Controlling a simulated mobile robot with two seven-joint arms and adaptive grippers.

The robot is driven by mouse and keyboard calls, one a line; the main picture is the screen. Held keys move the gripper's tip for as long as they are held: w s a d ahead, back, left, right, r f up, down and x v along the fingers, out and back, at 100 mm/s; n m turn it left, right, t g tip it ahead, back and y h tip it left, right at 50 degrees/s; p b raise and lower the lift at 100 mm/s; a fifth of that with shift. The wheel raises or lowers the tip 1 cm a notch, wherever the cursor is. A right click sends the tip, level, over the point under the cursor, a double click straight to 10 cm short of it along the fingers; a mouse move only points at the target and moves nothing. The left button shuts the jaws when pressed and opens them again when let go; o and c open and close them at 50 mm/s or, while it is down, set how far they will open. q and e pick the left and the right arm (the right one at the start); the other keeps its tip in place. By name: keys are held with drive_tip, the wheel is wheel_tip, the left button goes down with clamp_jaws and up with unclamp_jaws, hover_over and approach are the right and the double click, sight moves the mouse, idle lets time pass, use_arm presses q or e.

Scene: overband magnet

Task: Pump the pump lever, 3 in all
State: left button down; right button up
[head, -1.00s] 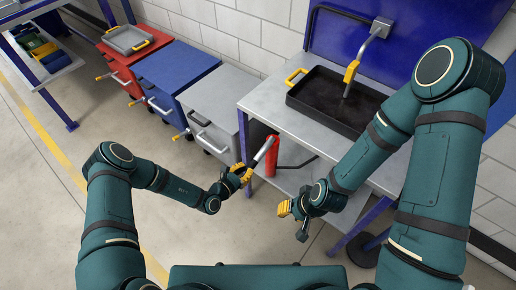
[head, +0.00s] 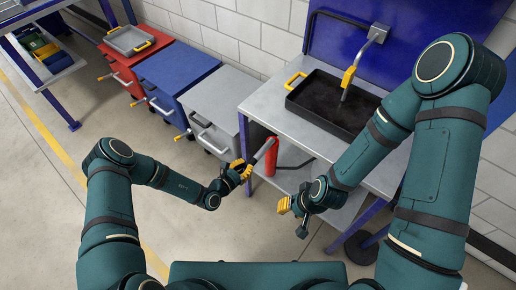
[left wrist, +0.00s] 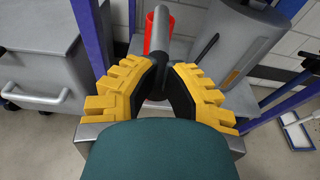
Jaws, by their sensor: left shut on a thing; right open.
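The pump lever (head: 262,152) is a grey bar with a dark grip, tilted up to the right beside a red cylinder (head: 271,158) under the bench. My left gripper (head: 242,170) is shut on the lever's lower left end. In the left wrist view the yellow fingers of my left gripper (left wrist: 158,84) close around the dark grip, and the lever (left wrist: 157,40) runs away toward the red cylinder (left wrist: 150,34). My right gripper (head: 292,212) is open and empty in front of the lower shelf, apart from the lever.
Grey (head: 222,98), blue (head: 176,68) and red (head: 125,58) carts stand to the left. The floor at the left is clear.

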use_arm(q)
drive_tip(key=shift+r+p, duration=1.05)
drive_tip(key=shift+r, duration=0.2)
drive_tip(key=shift+r+p, duration=1.2)
drive_tip(key=shift+r, duration=0.05)
drive_tip(key=shift+r+p, duration=0.65)
drive_tip(key=p+v, duration=0.3)
drive_tip(key=v, duration=0.4)
drive_tip(key=shift+p, duration=0.35)
drive_tip(key=shift+f, duration=0.1)
